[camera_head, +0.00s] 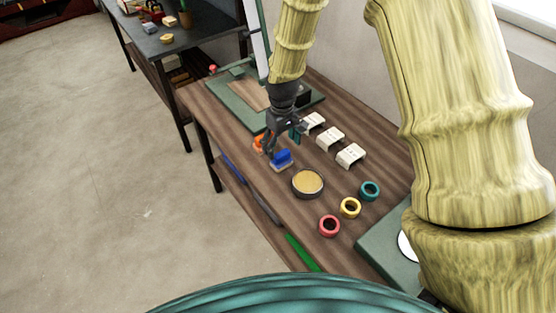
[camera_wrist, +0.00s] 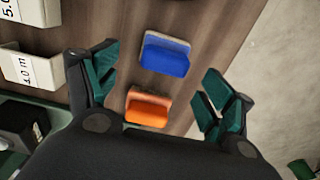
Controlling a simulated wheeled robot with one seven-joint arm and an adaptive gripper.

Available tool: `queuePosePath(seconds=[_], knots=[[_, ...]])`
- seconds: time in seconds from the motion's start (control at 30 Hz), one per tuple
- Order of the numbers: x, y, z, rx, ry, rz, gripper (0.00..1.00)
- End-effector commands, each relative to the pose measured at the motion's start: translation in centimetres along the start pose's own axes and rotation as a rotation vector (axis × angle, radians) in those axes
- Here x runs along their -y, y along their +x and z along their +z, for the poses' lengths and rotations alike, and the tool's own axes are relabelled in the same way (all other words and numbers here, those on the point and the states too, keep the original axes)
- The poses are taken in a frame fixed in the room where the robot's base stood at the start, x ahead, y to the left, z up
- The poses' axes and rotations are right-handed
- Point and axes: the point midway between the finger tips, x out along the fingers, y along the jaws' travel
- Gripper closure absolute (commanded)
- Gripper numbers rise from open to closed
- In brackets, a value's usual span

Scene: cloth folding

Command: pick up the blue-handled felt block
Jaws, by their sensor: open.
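The blue-handled felt block (camera_head: 282,159) lies on the wooden table near its front edge; its base is pale grey. In the wrist view the blue block (camera_wrist: 166,55) is beyond the fingertips, between their two lines. My gripper (camera_head: 283,143) is open and empty above the table, close to the blue block. In the wrist view my gripper (camera_wrist: 160,88) has its teal-padded fingers spread wide. An orange-handled block (camera_wrist: 148,106) lies between the fingers, closer to the palm than the blue one. In the head view the orange block (camera_head: 258,143) is partly hidden by my gripper.
White labelled blocks (camera_head: 330,138) stand in a row behind the gripper. A round tan-topped tin (camera_head: 307,183) and red (camera_head: 329,226), yellow (camera_head: 350,207) and teal (camera_head: 370,190) rings lie to the right. A green-framed board (camera_head: 245,95) stands at the table's far end.

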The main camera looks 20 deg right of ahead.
Motion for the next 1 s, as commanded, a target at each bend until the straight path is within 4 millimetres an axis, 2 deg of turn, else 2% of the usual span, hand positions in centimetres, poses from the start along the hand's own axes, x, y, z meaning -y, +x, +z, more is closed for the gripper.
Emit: queuePosePath(seconds=[0.23,0.6,1.0], knots=[[0.1,1.0,0.3,0.002,0.0,0.0,0.18],[0.5,4.5,0.6,0.001,-0.003,0.0,0.18],[0.5,5.3,0.6,0.0,-0.003,0.0,0.18]])
